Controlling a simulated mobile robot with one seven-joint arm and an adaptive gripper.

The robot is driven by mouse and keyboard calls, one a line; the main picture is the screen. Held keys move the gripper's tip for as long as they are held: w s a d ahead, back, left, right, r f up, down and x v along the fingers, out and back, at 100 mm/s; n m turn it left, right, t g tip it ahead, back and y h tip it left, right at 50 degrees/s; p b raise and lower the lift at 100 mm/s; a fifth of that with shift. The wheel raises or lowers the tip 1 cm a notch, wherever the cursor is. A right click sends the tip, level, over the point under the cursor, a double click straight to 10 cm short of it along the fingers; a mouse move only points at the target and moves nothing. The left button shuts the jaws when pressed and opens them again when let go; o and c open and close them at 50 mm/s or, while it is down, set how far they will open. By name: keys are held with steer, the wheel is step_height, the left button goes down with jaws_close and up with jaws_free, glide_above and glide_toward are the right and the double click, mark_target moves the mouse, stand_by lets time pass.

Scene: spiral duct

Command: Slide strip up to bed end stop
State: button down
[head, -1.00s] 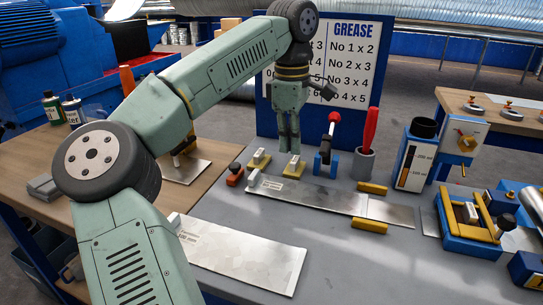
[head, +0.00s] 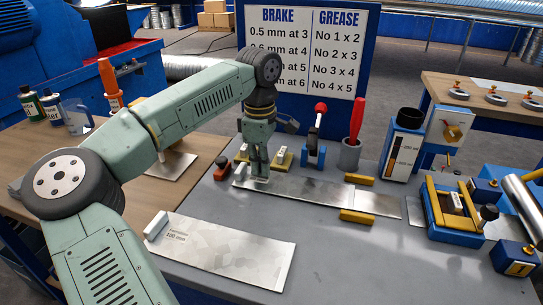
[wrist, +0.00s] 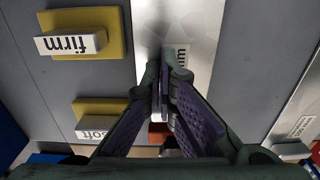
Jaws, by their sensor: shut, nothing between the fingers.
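A long, flat metal strip (head: 310,189) lies on the grey bench, with a white block (head: 240,172) at its left end. My gripper (head: 260,178) points down over the left part of the strip, just right of that block. In the wrist view my gripper (wrist: 166,72) is shut with nothing between its fingers. The strip (wrist: 200,25) runs beneath them, with a printed label partly hidden. I cannot tell whether the fingertips touch the strip. At its right end the strip meets a shinier plate (head: 380,203) between two yellow blocks (head: 357,216). I cannot identify the end stop for certain.
Yellow pads with blocks marked firm (wrist: 75,42) and soft (wrist: 95,130) sit beside the strip. Behind it stand a red-knobbed lever (head: 317,140) and a grey cup (head: 349,155). A wider metal sheet (head: 230,250) lies in front. A blue-yellow fixture (head: 455,210) stands right.

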mark_target(245, 164)
steer(key=shift+w+a, duration=0.2)
steer(key=shift+a, duration=0.2)
steer(key=shift+a, duration=0.1)
steer(key=a, duration=0.1)
steer(key=w+a+p, duration=0.1)
steer(key=a, duration=0.1)
